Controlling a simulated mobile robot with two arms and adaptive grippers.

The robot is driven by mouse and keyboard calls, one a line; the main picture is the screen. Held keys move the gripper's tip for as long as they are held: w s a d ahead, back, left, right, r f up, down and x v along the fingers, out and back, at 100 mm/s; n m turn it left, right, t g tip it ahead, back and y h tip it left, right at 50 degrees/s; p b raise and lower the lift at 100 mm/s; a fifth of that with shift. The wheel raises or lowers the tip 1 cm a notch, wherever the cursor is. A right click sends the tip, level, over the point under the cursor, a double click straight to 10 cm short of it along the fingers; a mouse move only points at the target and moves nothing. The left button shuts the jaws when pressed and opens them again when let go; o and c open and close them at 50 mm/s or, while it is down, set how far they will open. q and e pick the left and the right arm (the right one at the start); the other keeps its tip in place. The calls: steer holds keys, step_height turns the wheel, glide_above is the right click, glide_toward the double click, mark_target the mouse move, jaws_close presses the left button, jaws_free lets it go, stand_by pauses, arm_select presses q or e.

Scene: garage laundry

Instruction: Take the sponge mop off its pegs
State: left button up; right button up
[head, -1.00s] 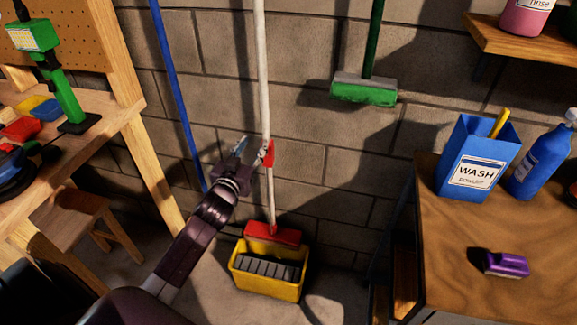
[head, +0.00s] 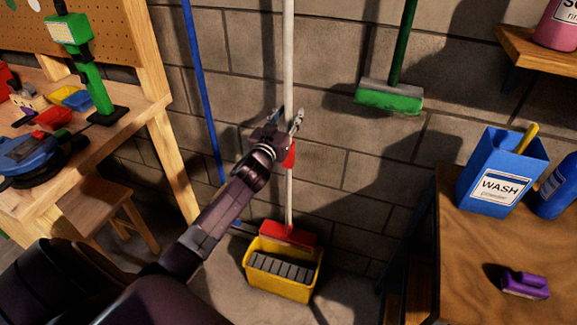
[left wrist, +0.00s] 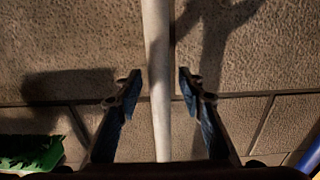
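The mop with a white pole (head: 288,60), a red collar and a red head (head: 287,234) hangs upright against the block wall. Its head shows just above a yellow bucket. My left gripper (head: 287,115) is at the pole, just above the red collar. In the left wrist view the white pole (left wrist: 157,70) runs between the two open fingers of the left gripper (left wrist: 160,80), with a gap on each side. I cannot make out the pegs. My right gripper is not in view.
The yellow bucket (head: 280,284) stands on the floor below. A blue pole (head: 201,90) is left of the mop, and a green-headed broom (head: 389,97) hangs to the right. A workbench is at left; a wooden table (head: 460,270) with wash powder (head: 500,175) is at right.

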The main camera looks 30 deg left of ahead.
arm_select(q)
jaws_close()
stand_by(0.4)
steer(key=shift+r, duration=0.15)
